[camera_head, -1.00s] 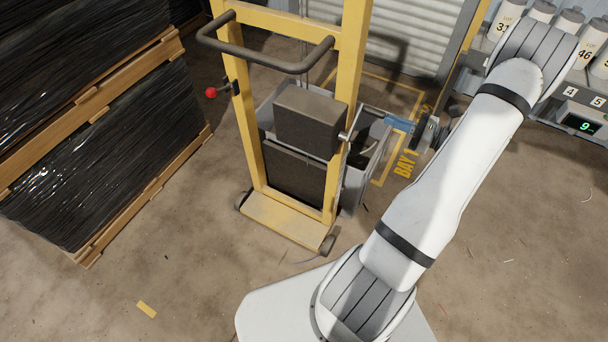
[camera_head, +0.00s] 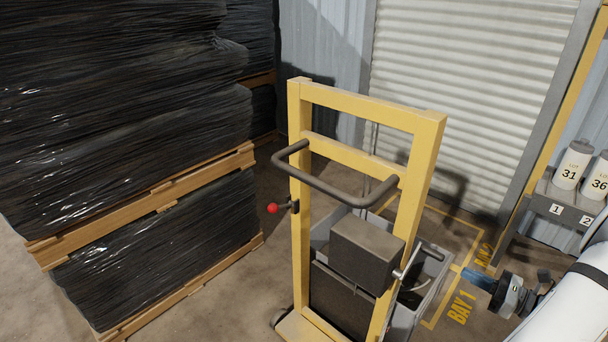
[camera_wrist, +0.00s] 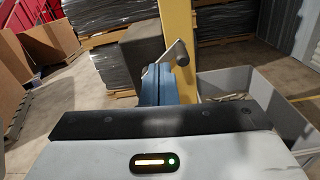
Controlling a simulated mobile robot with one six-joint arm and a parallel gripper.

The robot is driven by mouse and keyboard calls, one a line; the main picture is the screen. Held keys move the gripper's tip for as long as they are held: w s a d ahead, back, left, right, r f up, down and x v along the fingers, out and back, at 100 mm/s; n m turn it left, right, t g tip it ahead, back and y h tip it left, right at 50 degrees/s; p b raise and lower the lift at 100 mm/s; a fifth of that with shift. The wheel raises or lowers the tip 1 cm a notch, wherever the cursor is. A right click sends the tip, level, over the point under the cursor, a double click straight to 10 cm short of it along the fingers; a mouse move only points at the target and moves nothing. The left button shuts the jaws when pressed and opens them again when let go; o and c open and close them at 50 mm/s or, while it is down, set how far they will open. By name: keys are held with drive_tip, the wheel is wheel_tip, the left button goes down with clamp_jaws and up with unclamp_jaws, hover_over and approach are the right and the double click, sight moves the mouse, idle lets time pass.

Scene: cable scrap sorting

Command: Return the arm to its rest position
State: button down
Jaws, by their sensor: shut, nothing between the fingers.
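My gripper (camera_head: 478,279) is at the lower right of the head view, its blue fingers pointing left. They stand to the right of the yellow lift truck (camera_head: 300,225) and its crank handle (camera_head: 408,262), apart from both in this view. In the wrist view my gripper (camera_wrist: 158,72) shows its blue fingers together with nothing between them. The crank handle (camera_wrist: 181,52) and a yellow post (camera_wrist: 180,25) appear just beyond the fingertips. My white arm enters at the lower right of the head view; most of it is out of frame.
A grey bin (camera_head: 432,290) stands behind the truck, with scrap inside in the wrist view. Black-wrapped pallet stacks (camera_head: 120,130) fill the left. A shelf (camera_head: 562,212) with numbered canisters (camera_head: 573,165) is at right. A shutter (camera_head: 455,100) closes the back. Floor shows between stacks and truck.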

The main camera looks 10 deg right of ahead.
drive_tip(key=a+r+n+g, duration=0.3)
drive_tip(key=a+n+g, duration=0.1)
drive_tip(key=a, duration=0.3)
drive_tip(key=a+r+n+g+h, duration=0.1)
drive_tip(key=a+r+n+g, duration=0.3)
drive_tip(key=a, duration=0.3)
drive_tip(key=a+r+n+g, duration=0.2)
drive_tip(key=a+n+g, duration=0.25)
drive_tip(key=a, duration=0.35)
drive_tip(key=s+a+r+n+h, duration=0.3)
drive_tip(key=s+a+n+h, duration=0.2)
drive_tip(key=n, duration=0.3)
drive_tip(key=s+a+r+n+t+h, duration=0.1)
drive_tip(key=s+a+r+n+h, duration=0.2)
drive_tip(key=n, duration=0.5)
drive_tip(key=s+a+h, duration=0.1)
drive_tip(key=a+h, duration=0.1)
drive_tip(key=shift+s+a+r+h, duration=0.25)
drive_tip(key=shift+s+a+h, duration=0.1)
drive_tip(key=shift+a+h, duration=0.05)
drive_tip(key=shift+n+t, duration=0.25)
